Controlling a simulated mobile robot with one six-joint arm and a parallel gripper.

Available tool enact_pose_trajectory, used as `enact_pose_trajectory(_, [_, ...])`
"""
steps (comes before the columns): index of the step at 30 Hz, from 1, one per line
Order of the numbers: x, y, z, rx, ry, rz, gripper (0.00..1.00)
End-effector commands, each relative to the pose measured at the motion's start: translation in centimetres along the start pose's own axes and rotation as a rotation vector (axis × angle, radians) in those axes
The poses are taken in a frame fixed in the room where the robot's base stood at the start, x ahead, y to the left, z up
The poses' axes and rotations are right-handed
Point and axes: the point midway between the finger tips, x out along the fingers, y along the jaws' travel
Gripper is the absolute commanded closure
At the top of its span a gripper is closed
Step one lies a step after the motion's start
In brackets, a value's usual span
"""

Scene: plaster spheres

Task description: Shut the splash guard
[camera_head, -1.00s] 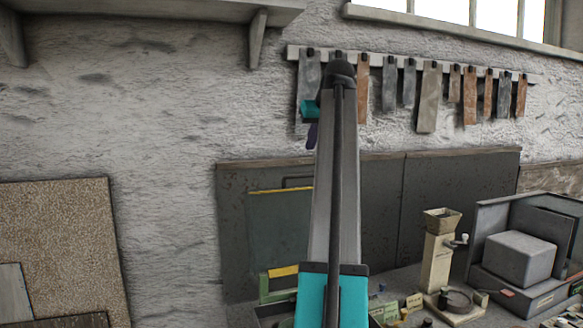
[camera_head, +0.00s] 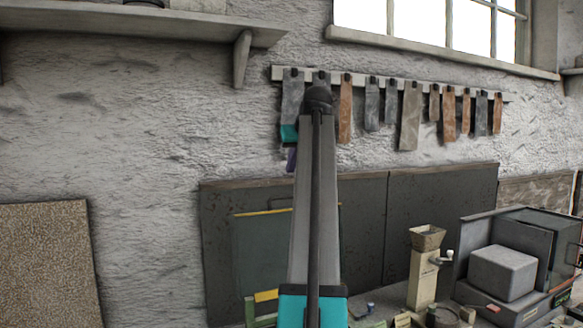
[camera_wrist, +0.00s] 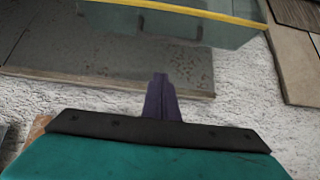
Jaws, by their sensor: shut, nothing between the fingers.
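The splash guard appears to be the greenish see-through panel (camera_head: 262,255) with a yellow edge, standing raised in front of the dark backboard. Its lower part is partly hidden by my arm. In the wrist view the panel (camera_wrist: 225,35) shows at the top, with its yellow strip and a dark handle (camera_wrist: 172,24). My gripper (camera_wrist: 160,82) is shut and empty, with its dark purple fingers apart from the panel in the picture. In the head view my gripper (camera_head: 291,160) is mostly hidden behind my arm, above the panel.
A hand-cranked grinder (camera_head: 424,265) and an open grey box with a grey block (camera_head: 502,273) stand at the right. Hanging strips (camera_head: 411,115) line a wall rail behind my arm. A shelf (camera_head: 130,25) juts out at upper left.

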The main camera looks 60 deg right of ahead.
Motion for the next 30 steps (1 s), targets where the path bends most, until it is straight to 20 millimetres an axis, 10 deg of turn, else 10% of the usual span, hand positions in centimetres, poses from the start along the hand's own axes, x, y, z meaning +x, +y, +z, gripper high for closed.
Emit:
enact_pose_trajectory(21, [8.7, -0.3, -0.1, -0.002, -0.001, -0.003, 1.00])
enact_pose_trajectory(30, [7.9, -0.3, 2.0, -0.001, 0.000, -0.002, 1.00])
